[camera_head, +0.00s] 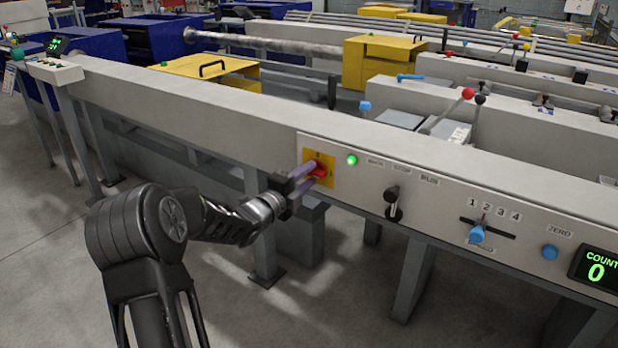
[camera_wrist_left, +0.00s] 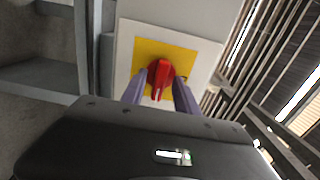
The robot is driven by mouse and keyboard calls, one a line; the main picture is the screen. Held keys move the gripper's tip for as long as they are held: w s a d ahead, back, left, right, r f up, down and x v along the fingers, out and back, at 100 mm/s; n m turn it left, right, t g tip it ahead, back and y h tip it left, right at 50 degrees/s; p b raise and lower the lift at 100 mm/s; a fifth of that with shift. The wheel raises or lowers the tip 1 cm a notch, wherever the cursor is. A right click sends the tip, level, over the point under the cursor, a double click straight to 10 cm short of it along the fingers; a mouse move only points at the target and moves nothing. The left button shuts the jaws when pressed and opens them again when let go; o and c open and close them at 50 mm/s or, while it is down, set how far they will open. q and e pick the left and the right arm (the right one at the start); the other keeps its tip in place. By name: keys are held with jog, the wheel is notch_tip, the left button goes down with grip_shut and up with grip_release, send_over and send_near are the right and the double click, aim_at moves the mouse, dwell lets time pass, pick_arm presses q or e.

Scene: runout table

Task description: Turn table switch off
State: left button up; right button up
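The table switch is a red rotary knob (camera_head: 319,170) on a yellow plate (camera_head: 327,158), set in the grey front panel of the runout table. In the left wrist view the red knob (camera_wrist_left: 161,76) sits in the middle of the yellow plate (camera_wrist_left: 189,62), its grip pointing roughly down the picture. My left gripper (camera_head: 304,178) is at the knob. Its two purple fingers are apart, one on each side of the knob's lower part in the wrist view (camera_wrist_left: 157,92). I cannot tell whether they touch it. My right gripper is not in view.
A green lamp (camera_head: 351,160) glows right of the switch. Further right are a black lever (camera_head: 391,200), a blue slider (camera_head: 477,234), a blue button (camera_head: 550,252) and a counter display (camera_head: 597,270) reading 0. Open floor lies in front of the table.

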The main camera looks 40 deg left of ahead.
pick_arm(q)
jog(key=shift+w, duration=0.4)
jog(key=shift+c, duration=0.5)
grip_shut()
